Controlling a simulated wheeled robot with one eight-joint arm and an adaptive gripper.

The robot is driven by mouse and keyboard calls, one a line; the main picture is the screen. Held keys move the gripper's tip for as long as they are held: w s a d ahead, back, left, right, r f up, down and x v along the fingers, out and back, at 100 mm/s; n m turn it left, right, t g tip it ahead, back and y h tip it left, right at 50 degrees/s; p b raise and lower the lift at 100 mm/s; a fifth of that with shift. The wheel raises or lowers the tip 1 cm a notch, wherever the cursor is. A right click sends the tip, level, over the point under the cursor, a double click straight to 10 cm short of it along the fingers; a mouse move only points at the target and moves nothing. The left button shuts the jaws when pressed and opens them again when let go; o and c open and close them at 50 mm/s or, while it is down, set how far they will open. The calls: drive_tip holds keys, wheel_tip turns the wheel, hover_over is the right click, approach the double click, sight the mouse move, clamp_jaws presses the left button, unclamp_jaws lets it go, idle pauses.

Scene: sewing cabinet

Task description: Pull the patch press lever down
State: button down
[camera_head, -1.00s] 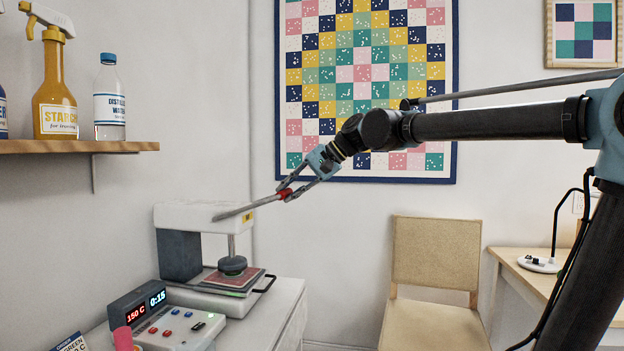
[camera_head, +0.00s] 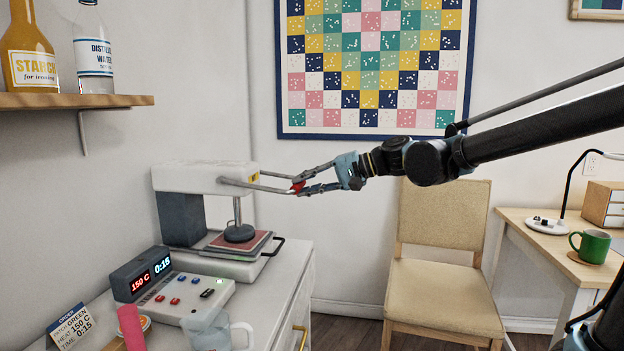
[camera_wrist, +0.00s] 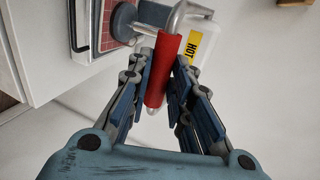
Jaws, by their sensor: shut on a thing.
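The patch press (camera_head: 205,178) stands on the white cabinet at the left, with its white head over a round dark pad (camera_head: 239,233). The lever (camera_head: 262,186) is a grey rod reaching right from the press head, roughly level with a slight downward slope, and ends in a red grip. My gripper (camera_head: 298,187) is shut on the red grip of the lever. In the wrist view the red grip (camera_wrist: 160,72) lies between the two fingers, and a yellow HOT label (camera_wrist: 193,46) shows beside it. The pad is at or very near the pink patch (camera_head: 228,245) on the press base.
A control box (camera_head: 190,297) reading 150 C and 0:15 stands in front of the press. A pink cylinder (camera_head: 131,327), a clear jug (camera_head: 215,330) and a card (camera_head: 72,331) are near it. A shelf (camera_head: 70,101) with bottles is above left; a chair (camera_head: 440,270) stands right.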

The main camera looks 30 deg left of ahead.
drive_tip(key=shift+s+d+f, duration=0.1)
drive_tip(key=shift+s+f, duration=0.1)
idle(0.3)
drive_tip(key=c, duration=1.4)
unclamp_jaws()
drive_tip(key=shift+c, duration=0.2)
drive_tip(key=v, duration=1.2)
drive_tip(key=shift+w, duration=0.1)
